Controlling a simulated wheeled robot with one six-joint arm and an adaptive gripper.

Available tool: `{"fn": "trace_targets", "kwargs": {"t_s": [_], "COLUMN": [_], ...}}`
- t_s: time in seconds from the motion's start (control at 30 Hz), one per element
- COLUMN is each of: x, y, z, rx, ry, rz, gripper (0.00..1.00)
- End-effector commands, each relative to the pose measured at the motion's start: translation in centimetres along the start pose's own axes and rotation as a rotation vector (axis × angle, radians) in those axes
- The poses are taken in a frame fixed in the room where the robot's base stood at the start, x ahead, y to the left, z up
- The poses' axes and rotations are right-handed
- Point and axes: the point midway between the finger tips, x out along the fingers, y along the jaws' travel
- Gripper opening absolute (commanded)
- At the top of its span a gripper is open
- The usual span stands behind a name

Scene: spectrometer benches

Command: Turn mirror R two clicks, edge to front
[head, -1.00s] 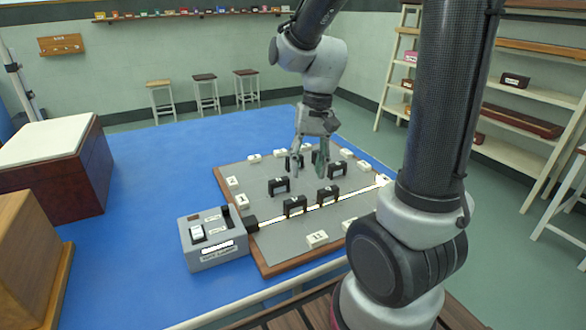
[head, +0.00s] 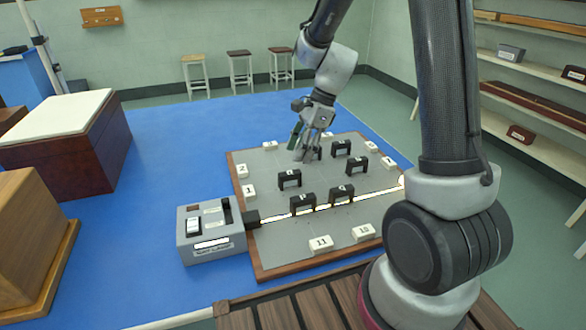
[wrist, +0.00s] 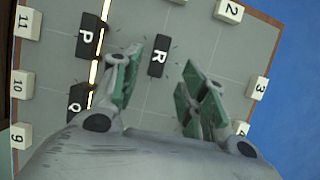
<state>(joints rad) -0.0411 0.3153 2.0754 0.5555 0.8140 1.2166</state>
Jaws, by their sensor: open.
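Mirror R (head: 289,178) is a small dark block with a white letter, standing on the grey board (head: 268,232) off the bright beam strip. In the wrist view, mirror R (wrist: 158,56) lies apart from mirrors P (wrist: 85,38) and Q (wrist: 80,103), its long side roughly along the beam. My gripper (head: 304,150) is open and empty, above the board, behind and slightly right of R in the head view. Its green-padded fingers (wrist: 162,72) show either side of R in the wrist view, with no contact visible.
Mirrors P (head: 303,201) and Q (head: 341,194) stand at the beam, and other dark blocks (head: 357,164) stand behind. White numbered blocks (head: 320,244) line the board's edges. A grey lamp box (head: 211,232) sits at the left. The board around R is bare.

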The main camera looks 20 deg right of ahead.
Motion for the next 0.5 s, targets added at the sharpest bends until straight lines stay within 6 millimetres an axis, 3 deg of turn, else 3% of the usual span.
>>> {"fn": "trace_targets", "kwargs": {"t_s": [0.3,0.5], "x": [5.2,6.7], "y": [0.1,0.1], "z": [-0.1,-0.1], "rx": [-0.003,-0.003], "ry": [0.001,0.001], "rz": [0.005,0.002], "gripper": [0.43,0.43]}}
